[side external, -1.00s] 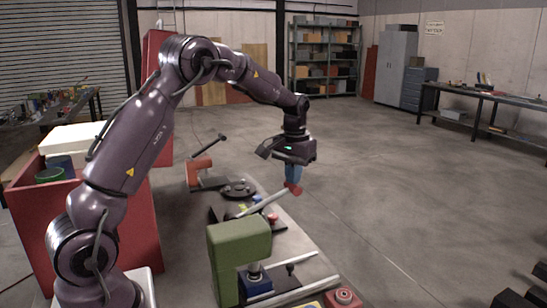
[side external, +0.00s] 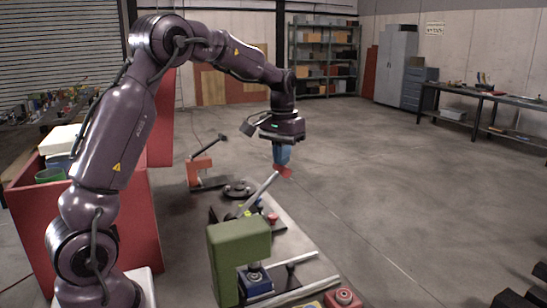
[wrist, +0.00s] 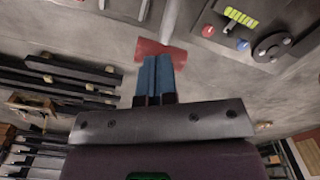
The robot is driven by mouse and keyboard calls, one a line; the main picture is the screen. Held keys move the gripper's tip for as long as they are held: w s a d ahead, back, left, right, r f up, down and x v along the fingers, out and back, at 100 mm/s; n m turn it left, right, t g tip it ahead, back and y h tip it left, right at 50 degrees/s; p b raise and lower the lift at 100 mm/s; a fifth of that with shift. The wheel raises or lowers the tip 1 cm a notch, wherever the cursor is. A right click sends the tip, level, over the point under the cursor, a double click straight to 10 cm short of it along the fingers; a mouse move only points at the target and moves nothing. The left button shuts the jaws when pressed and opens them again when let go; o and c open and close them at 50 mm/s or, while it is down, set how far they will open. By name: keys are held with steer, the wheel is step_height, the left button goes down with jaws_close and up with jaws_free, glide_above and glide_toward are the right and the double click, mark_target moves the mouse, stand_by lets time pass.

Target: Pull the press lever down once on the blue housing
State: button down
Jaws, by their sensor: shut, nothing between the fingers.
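My gripper (side external: 281,163) is shut, its blue fingers pointing down, with nothing between them. Its fingertips are at the red cross-grip (side external: 285,172) of a grey lever (side external: 259,194); I cannot tell whether they touch. The lever slopes up to the right from behind the green C-shaped body. In the wrist view, the fingers (wrist: 153,72) overlap the red cross-grip (wrist: 148,48), and the grey lever (wrist: 171,18) runs up out of the frame. A blue block (side external: 255,279) sits under the green body (side external: 240,245). The lever's pivot and housing are hidden.
An orange-red fixture (side external: 200,168) with a black arm stands at the bench's far end. A black wheel (side external: 239,189) and a red button (side external: 273,218) are nearby. Another red button (side external: 343,297) is at the near end.

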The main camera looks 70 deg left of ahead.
steer(key=shift+s+r, duration=0.9)
steer(key=shift+r, duration=0.15)
step_height(320, 180, up, 5)
steer(key=shift+f, duration=0.1)
steer(key=shift+w, duration=0.1)
steer(key=shift+s+d+f, duration=0.15)
steer(key=shift+s+f, duration=0.1)
steer(key=shift+f, duration=0.3)
steer(key=shift+s+d+f, duration=0.1)
steer(key=shift+s+f, duration=0.15)
steer(key=shift+f, duration=0.25)
steer(key=s+d+r+m+t, duration=0.1)
steer(key=s+d+m+t, duration=0.4)
steer(key=s+d, duration=1.2)
steer(key=shift+s+d+m+t, duration=0.35)
steer(key=shift+d+m, duration=0.15)
steer(key=shift+d, duration=0.65)
